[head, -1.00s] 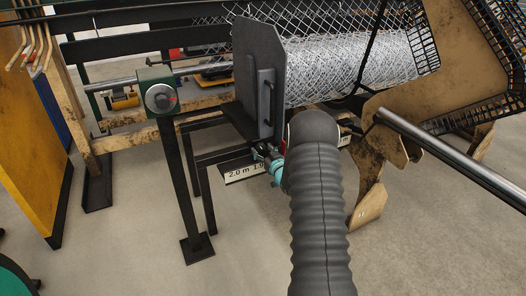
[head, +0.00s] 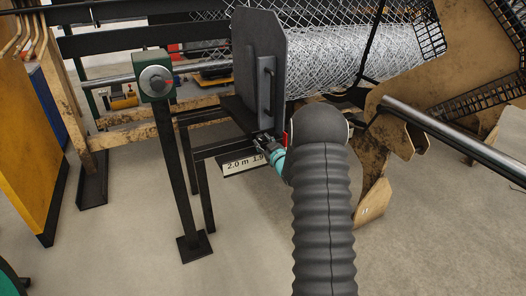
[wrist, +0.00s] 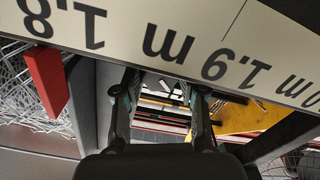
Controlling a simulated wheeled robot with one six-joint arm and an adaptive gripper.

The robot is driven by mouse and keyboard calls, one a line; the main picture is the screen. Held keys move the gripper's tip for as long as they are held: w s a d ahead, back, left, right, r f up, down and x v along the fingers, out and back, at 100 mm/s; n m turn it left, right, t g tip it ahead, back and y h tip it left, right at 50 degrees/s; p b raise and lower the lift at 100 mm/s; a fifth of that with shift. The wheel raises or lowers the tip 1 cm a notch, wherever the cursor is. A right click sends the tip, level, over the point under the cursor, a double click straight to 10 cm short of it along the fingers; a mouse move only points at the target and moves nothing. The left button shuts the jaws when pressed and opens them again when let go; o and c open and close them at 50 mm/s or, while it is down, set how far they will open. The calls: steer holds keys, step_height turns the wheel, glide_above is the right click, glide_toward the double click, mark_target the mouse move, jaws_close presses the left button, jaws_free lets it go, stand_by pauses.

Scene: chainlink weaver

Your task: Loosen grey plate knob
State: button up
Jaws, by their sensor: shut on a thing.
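The grey plate (head: 258,60) stands upright with a handle on its face, in the middle of the head view. My gripper (head: 264,139), with teal parts, is at the plate's lower edge, just above the scale. It is shut on the knob there. The knob itself is hidden by my fingers and cannot be made out. In the wrist view both fingers of my gripper (wrist: 162,88) show, one on each side of a narrow gap, below the scale.
A scale strip (head: 238,166) marked in metres runs under the plate; it also fills the top of the wrist view (wrist: 130,25). A red pointer (wrist: 45,80) is beside it. A wire mesh roll (head: 350,55) lies behind.

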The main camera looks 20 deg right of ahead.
steer(key=shift+n+b, duration=0.3)
steer(key=o, duration=1.1)
steer(key=shift+r+p, duration=0.1)
steer(key=shift+p, duration=0.25)
